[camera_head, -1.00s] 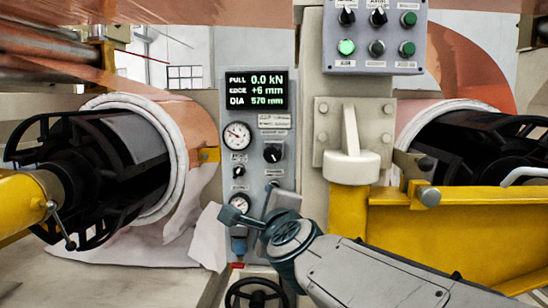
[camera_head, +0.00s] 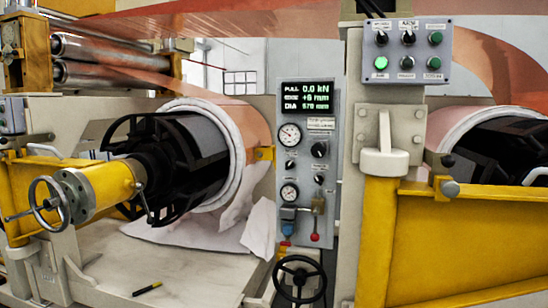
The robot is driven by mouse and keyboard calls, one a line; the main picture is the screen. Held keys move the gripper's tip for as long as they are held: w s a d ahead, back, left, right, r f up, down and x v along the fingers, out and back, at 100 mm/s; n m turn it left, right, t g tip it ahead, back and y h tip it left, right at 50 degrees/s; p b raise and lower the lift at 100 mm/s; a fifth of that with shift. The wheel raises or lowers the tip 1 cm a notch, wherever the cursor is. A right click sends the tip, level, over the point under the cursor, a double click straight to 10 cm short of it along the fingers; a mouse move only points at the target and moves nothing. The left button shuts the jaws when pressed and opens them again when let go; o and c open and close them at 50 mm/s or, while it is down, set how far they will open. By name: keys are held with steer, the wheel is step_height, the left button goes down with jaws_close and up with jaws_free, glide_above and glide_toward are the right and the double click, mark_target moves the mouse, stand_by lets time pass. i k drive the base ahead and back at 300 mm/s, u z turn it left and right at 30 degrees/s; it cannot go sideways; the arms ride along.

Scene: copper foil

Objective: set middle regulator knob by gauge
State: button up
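A grey control panel (camera_head: 305,238) stands upright right of centre. Its display (camera_head: 307,95) reads PULL 0.0 kN, EDGE +6 mm and DIA 570 mm. Below are an upper round gauge (camera_head: 290,135) and a lower round gauge (camera_head: 289,193); their needle readings are too small to tell. A small black knob (camera_head: 291,165) sits between the gauges. A larger black knob (camera_head: 319,149) is to the right, with a smaller one (camera_head: 319,179) below it. I cannot tell which is the middle regulator knob. My gripper is not in view.
A black handwheel (camera_head: 299,280) stands below. Yellow frames and copper rolls flank the panel. A marker (camera_head: 147,289) lies on the pale surface at front left.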

mark_target(319, 150)
steer(key=u, duration=0.75)
steer(key=k, duration=1)
steer(key=u, duration=1)
steer(key=i, duration=1.95)
steer(key=z, duration=1.35)
steer(key=i, duration=0.45)
steer(key=z, duration=0.5)
